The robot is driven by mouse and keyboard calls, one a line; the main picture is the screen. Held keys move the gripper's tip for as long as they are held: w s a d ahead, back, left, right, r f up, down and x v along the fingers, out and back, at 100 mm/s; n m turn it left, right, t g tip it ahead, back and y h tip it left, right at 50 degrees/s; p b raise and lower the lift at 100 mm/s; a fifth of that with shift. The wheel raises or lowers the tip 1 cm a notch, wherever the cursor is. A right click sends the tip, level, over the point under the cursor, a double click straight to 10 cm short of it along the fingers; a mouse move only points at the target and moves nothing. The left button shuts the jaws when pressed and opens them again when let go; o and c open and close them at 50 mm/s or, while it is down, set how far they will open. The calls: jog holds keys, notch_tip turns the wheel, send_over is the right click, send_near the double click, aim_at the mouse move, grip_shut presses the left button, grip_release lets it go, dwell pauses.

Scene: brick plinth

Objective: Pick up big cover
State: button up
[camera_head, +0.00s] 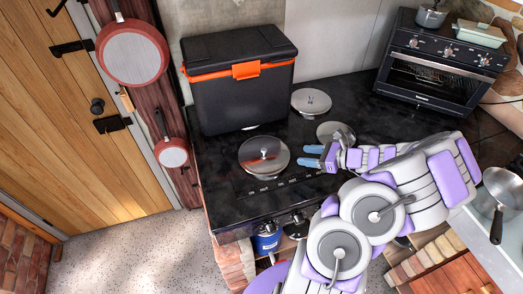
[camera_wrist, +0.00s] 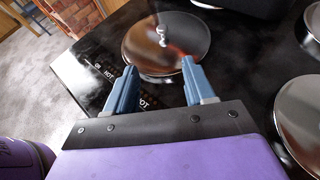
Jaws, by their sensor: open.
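The big cover (camera_head: 264,157), a round shiny metal lid with a small knob on top, lies on the black cooktop near its front left. My gripper (camera_head: 312,156) is open and empty, just right of the cover with its blue fingers pointing toward it. In the wrist view the cover (camera_wrist: 185,42) lies ahead of my gripper (camera_wrist: 159,68), with its knob (camera_wrist: 163,33) beyond the fingertips and roughly between them. The fingertips overlap the cover's near edge in that view; I cannot tell whether they touch it.
Two smaller metal lids lie on the cooktop, one at the back (camera_head: 311,101) and one (camera_head: 335,128) by my gripper. A black cooler box (camera_head: 240,85) stands behind the big cover. A black oven (camera_head: 440,70) is at the back right. A blue pot (camera_head: 267,241) sits below the front edge.

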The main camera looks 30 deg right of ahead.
jog(key=b, duration=0.2)
send_near(267, 151)
jog(key=x, duration=0.3)
jog(key=shift+s+a, duration=0.1)
jog(key=b+x, duration=0.1)
jog(key=x, duration=0.2)
jog(key=b+x, duration=0.1)
jog(key=x, duration=0.1)
jog(key=shift+w+a+r, duration=0.1)
jog(key=shift+w+a, duration=0.1)
jog(key=shift+w, duration=0.2)
jog(key=shift+d, duration=0.1)
grip_shut()
